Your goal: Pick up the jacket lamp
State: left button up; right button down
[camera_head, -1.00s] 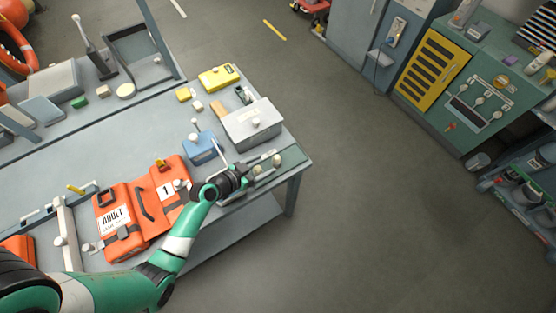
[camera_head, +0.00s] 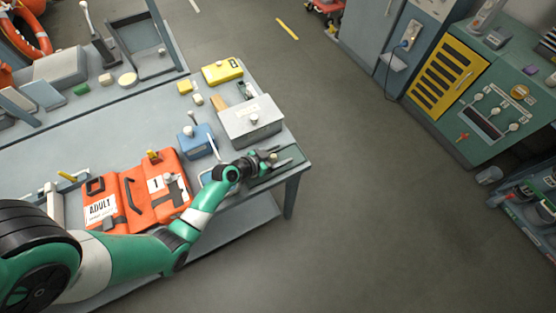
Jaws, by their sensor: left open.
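The orange life jacket (camera_head: 150,205) lies on the workbench, marked "ADULT" and "1". A small yellow fitting (camera_head: 152,156) is at its top edge, and a small pale round fitting (camera_head: 170,178) is beside the "1". I cannot tell for sure which small item is the jacket lamp. My left gripper (camera_head: 276,159) is open over the green mat (camera_head: 291,161) at the bench's right corner. A small pale item (camera_head: 272,155) shows at its fingers; contact cannot be told. The wrist hides part of the mat. My right gripper is not in view.
A yellow case (camera_head: 221,73) is farther back. Open floor (camera_head: 400,210) lies right of the bench.

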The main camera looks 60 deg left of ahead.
pick_arm(q)
jog(key=shift+s, duration=0.1)
jog(key=shift+c, duration=1.1)
grip_shut()
jog(key=shift+r, duration=0.5)
notch_tip(320, 180, up, 3)
jog(key=shift+d+r+p, duration=0.15)
jog(key=shift+p, duration=0.9)
jog(key=s+d+r+p, duration=0.4)
jog(key=s+d+r, duration=0.4)
jog(key=s+d, duration=0.1)
jog(key=shift+v, duration=0.9)
jog(key=shift+a, duration=0.15)
